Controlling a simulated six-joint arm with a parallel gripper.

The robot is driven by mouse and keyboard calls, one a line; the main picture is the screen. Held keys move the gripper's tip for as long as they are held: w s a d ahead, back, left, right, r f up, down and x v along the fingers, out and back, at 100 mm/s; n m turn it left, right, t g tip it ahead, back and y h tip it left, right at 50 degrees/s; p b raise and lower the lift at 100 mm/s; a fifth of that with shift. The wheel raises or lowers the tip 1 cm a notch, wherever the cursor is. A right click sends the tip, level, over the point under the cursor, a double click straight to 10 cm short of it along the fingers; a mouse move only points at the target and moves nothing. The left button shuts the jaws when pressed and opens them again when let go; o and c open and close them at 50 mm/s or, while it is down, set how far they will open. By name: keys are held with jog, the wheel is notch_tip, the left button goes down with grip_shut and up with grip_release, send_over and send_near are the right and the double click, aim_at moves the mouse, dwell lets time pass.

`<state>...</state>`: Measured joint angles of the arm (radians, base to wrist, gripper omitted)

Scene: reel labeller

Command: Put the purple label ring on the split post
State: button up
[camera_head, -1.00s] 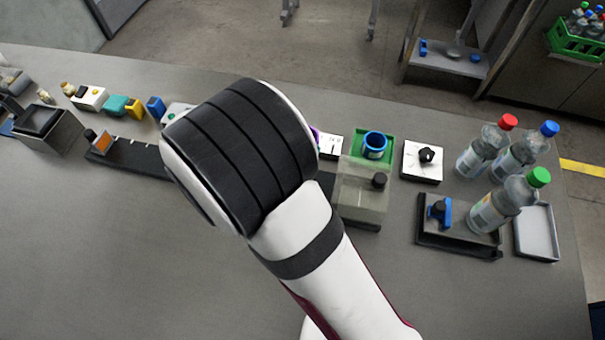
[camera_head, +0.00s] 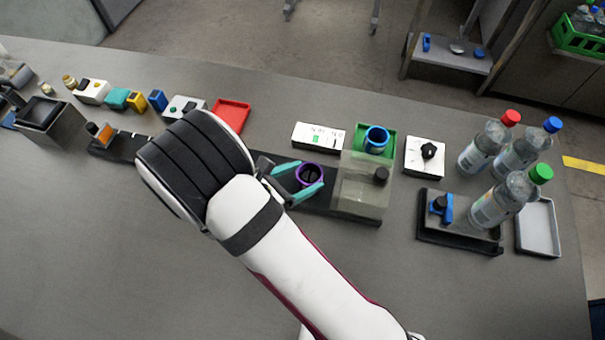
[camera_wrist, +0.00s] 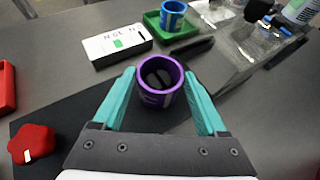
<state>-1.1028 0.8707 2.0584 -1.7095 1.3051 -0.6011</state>
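The purple label ring (camera_head: 309,175) is upright between the teal fingers of my gripper (camera_wrist: 160,77), with the fingertips at its two sides and seeming to touch it. In the wrist view, the purple ring (camera_wrist: 153,98) has its open top towards the camera, with a pale label patch on its side. A dark, split shape, apparently the split post (camera_wrist: 160,77), shows through the ring's opening. I cannot tell whether the ring is around the post or held above it; its lower edge is not clear.
A dark base plate (camera_head: 335,211) lies below, with a clear block (camera_head: 360,190) at its right end. A white box (camera_head: 318,137), a green tray (camera_head: 388,147) with a blue ring (camera_head: 376,140), and a red tray (camera_head: 232,115) stand behind. Bottles (camera_head: 498,205) stand at the right.

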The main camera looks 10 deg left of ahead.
jog(key=o, duration=0.4)
jog(key=shift+c, duration=0.2)
jog(key=shift+r, duration=0.2)
jog(key=v, duration=1.2)
jog(key=s+d+r+m+g, duration=0.1)
jog(key=d+r+m+g, duration=0.3)
jog(key=d+m, duration=0.45)
jog(key=d+r+m+g, duration=0.3)
jog(key=d+m+g, duration=0.2)
jog(key=d+m, duration=0.35)
jog(key=s+d+r+m+y, duration=0.1)
jog(key=s+m+y, duration=0.3)
jog(key=m, duration=0.5)
jog(key=s+d+r+m+g+y, duration=0.1)
jog(key=s+d+r+m+y, duration=0.1)
jog(key=m, duration=0.7)
jog(key=s+d+y, duration=0.1)
jog(key=s+y, duration=0.1)
jog(key=s, duration=0.1)
jog(key=shift+d, duration=0.2)
